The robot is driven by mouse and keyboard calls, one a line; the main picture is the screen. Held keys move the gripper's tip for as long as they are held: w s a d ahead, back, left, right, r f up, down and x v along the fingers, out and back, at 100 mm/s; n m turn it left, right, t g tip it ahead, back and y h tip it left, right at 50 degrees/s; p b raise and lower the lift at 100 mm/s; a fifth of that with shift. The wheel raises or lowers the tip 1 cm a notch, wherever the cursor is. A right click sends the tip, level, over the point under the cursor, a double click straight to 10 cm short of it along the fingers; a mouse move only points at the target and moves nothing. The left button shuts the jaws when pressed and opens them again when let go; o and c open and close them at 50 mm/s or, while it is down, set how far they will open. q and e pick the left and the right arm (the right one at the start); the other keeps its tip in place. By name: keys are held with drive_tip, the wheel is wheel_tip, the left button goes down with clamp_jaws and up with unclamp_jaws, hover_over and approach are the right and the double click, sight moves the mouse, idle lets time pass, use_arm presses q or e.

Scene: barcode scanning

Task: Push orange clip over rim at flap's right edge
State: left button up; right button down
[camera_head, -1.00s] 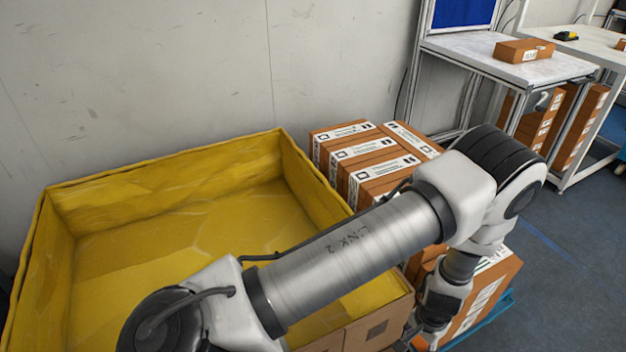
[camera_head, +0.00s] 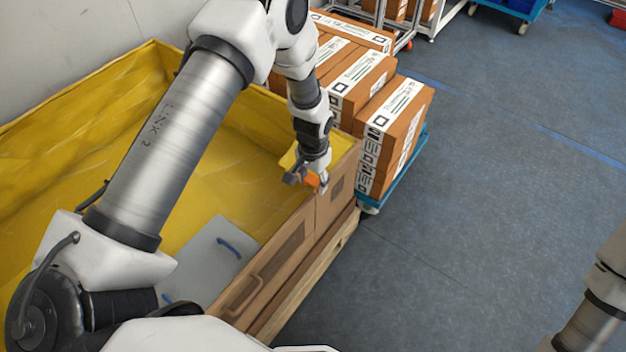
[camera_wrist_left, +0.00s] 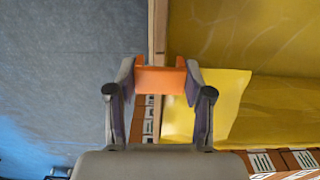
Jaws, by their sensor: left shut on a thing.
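The orange clip (camera_head: 313,184) is between the fingers of my left gripper (camera_head: 306,181), just above the front rim of the yellow-lined crate near its far corner. In the left wrist view, the shut fingers grip the clip (camera_wrist_left: 161,79) at both ends. The crate's rim (camera_wrist_left: 158,32) runs in line with the middle of the clip there. I cannot tell whether the clip touches the rim. A loose yellow liner fold (camera_wrist_left: 229,100) hangs beside the gripper. The brown front panel (camera_head: 280,248), perhaps the flap, ends near below the clip. My right gripper is out of view.
Stacked brown boxes (camera_head: 398,118) on a blue trolley (camera_head: 421,146) stand just beyond the crate's corner. A grey sheet (camera_head: 212,258) lies inside the crate. The blue floor (camera_head: 480,220) to the right is clear. Part of my right arm shows at the right edge.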

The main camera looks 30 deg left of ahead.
sight(313, 181)
use_arm(q)
wheel_tip(313, 181, down, 3)
drive_tip(key=shift+r+b, duration=0.1)
drive_tip(key=shift+b, duration=0.8)
wheel_tip(313, 181, down, 2)
drive_tip(key=shift+b, duration=0.3)
drive_tip(key=o, duration=0.9)
drive_tip(key=shift+r, duration=0.1)
wheel_tip(313, 181, up, 12)
drive_tip(key=shift+f, duration=0.1)
